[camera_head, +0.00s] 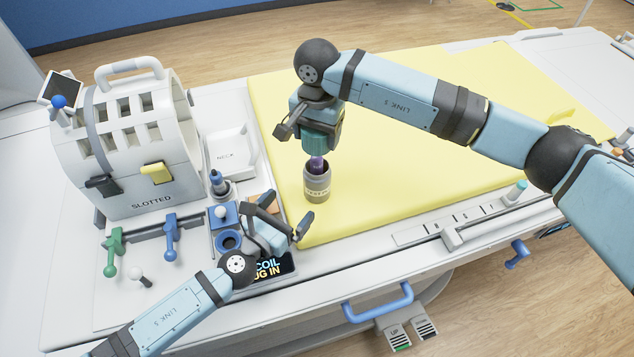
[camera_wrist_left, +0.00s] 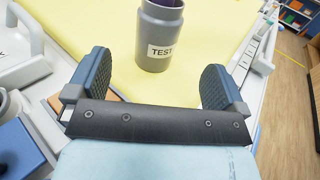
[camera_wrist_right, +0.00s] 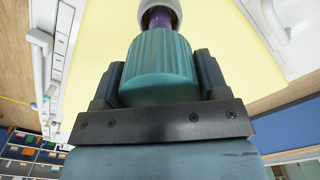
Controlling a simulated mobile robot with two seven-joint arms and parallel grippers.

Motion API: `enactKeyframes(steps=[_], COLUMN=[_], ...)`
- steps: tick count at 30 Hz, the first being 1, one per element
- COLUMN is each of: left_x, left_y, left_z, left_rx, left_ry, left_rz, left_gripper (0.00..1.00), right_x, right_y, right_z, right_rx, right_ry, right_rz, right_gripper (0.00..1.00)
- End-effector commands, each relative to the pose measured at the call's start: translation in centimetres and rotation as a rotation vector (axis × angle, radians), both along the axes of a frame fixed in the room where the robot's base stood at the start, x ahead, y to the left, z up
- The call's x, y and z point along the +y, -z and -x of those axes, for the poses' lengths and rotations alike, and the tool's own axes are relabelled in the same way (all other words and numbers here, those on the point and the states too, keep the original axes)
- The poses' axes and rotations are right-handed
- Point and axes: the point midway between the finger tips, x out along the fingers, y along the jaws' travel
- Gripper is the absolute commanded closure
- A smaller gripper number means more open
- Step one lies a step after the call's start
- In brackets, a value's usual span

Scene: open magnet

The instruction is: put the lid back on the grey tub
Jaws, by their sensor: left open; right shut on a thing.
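The grey tub (camera_head: 317,188) stands upright on the yellow pad, and its label reads TEST in the left wrist view (camera_wrist_left: 157,40). My right gripper (camera_head: 320,138) is shut on the ribbed teal lid (camera_wrist_right: 160,65), directly above the tub. A purple part (camera_head: 317,163) below the lid reaches into the tub's mouth; the lid's teal rim is still apart from the tub. My left gripper (camera_head: 287,213) is open and empty, left of and below the tub in the head view. The inside of the tub is mostly hidden.
The yellow pad (camera_head: 400,130) is largely clear around the tub. A white slotted coil (camera_head: 135,140) and a white tray (camera_head: 232,150) stand to the left. A blue holder (camera_head: 224,215) with a ring socket sits beside my left gripper.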

Motion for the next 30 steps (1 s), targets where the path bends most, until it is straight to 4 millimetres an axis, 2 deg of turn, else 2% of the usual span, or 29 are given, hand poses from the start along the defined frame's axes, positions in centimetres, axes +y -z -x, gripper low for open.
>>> enactKeyframes(steps=[18,24,30], left_x=[-5.6,-6.3,-6.4], left_y=[-0.1,0.0,0.0], left_z=[-8.4,-9.6,-9.7], left_rx=[0.000,0.001,0.001], left_ry=[-0.001,-0.001,-0.001], left_rz=[0.001,0.002,0.002], left_gripper=[0.02,0.02,0.02], right_x=[0.0,0.0,0.0], right_y=[0.0,0.0,0.0], right_z=[0.0,0.0,0.0], right_rx=[0.000,0.000,0.000], right_ry=[0.000,0.000,0.000], right_rz=[0.000,0.000,0.000], right_gripper=[0.55,0.55,0.55])
